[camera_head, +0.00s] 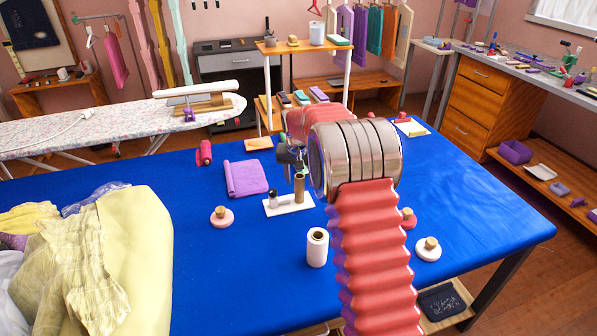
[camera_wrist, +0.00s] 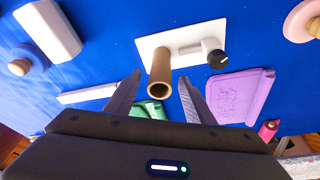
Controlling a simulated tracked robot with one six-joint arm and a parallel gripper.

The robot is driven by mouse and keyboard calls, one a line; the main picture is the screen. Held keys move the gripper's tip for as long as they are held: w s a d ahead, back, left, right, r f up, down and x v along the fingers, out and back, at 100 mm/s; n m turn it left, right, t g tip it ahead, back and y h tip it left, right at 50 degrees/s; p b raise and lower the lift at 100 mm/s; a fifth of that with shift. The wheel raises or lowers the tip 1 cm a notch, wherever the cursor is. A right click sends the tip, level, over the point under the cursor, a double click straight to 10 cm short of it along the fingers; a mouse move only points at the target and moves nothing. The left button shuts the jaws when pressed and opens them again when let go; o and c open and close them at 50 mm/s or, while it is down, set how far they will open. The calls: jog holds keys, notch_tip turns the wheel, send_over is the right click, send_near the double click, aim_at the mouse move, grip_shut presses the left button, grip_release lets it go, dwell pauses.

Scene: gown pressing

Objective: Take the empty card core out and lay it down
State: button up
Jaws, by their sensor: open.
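The brown card core (camera_head: 299,188) stands upright on a white plate (camera_head: 283,209) on the blue table. In the wrist view the core (camera_wrist: 160,78) shows its open, hollow end towards the camera. The white plate (camera_wrist: 190,33) also carries a small dark-topped knob (camera_wrist: 216,59). My gripper (camera_wrist: 160,77) is open, with one finger on each side of the core and visible gaps between. In the head view my gripper (camera_head: 291,158) is dark and partly hidden by my arm, close above the core. I cannot tell how far its fingertips reach down.
A white roll (camera_head: 317,248) stands on the table in front of the plate. A folded purple cloth (camera_head: 246,178) lies to the left. Wooden-knobbed discs sit around, one pink (camera_head: 222,217) and one white (camera_head: 428,249). Yellow fabric (camera_head: 120,250) covers the left front.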

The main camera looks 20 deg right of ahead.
aim_at(300, 185)
jog(key=shift+x, duration=2.3)
jog(key=shift+c, duration=0.4)
grip_shut()
jog(key=shift+r, duration=1.65)
jog(key=shift+r, duration=2.9)
jog(key=shift+r, duration=0.75)
